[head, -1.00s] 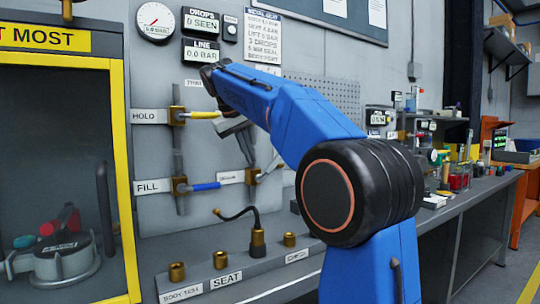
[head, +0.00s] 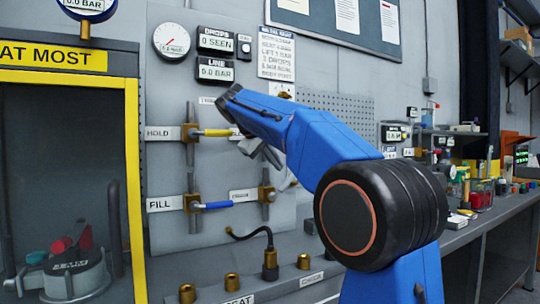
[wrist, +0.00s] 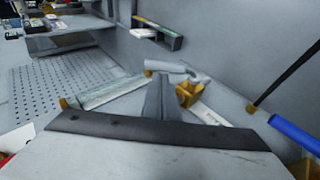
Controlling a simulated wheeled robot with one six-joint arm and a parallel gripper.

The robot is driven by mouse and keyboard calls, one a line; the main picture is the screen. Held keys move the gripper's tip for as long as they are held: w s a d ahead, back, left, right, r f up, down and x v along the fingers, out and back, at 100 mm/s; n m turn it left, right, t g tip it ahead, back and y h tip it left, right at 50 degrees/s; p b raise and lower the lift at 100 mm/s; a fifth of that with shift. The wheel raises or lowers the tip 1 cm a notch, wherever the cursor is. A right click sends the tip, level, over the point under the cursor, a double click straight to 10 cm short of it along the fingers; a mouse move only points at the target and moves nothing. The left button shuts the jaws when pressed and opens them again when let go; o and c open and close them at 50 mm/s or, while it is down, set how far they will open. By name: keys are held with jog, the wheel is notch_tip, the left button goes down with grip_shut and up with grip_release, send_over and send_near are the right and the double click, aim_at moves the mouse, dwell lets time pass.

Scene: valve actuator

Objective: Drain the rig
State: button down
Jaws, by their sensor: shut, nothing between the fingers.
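The drain valve (head: 266,193) is a brass body on the grey panel, with a pale handle (head: 287,180) partly hidden by my arm. Its label (head: 243,195) is beside it. In the wrist view, a brass body (wrist: 187,95) and pale handle (wrist: 172,67) show just past my fingers. My gripper (head: 268,155) is shut and empty, just above the drain valve in the head view; it also shows in the wrist view (wrist: 160,82). I cannot tell whether it touches the handle. The hold valve (head: 190,133) has a sideways yellow handle; the fill valve (head: 192,203) has a sideways blue one.
A dial gauge (head: 171,41), a drops display (head: 215,39) and a line display (head: 216,69) hang above. A bench rail with brass fittings (head: 232,281) and a hose (head: 270,263) stands below. A yellow-framed cabinet (head: 132,190) is at the left.

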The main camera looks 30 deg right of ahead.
jog(key=shift+x, duration=2.55)
jog(key=shift+d, duration=0.15)
jog(key=shift+d+f+y, duration=0.25)
jog(key=shift+d+y, duration=0.3)
jog(key=shift+y, duration=0.15)
jog(key=shift+d+f+y, duration=0.25)
jog(key=shift+d+y, duration=0.35)
jog(key=shift+y, duration=0.1)
jog(key=d+y, duration=0.1)
jog(key=f+y, duration=0.1)
jog(key=y, duration=0.1)
jog(key=shift+w+d+f+m, duration=0.1)
jog(key=shift+d+f+m, duration=0.2)
jog(key=shift+d+m, duration=0.1)
jog(key=shift+d+f+g, duration=0.15)
jog(key=shift+d+f, duration=0.15)
jog(key=shift+f, duration=0.2)
jog(key=shift+d+f+g, duration=0.15)
jog(key=shift+d+f, duration=0.2)
jog(key=shift+f, duration=0.3)
notch_tip(320, 180, up, 14)
send_over(293, 177)
jog(key=s+d, duration=0.2)
jog(key=s, duration=0.2)
jog(key=shift+w+a, duration=0.2)
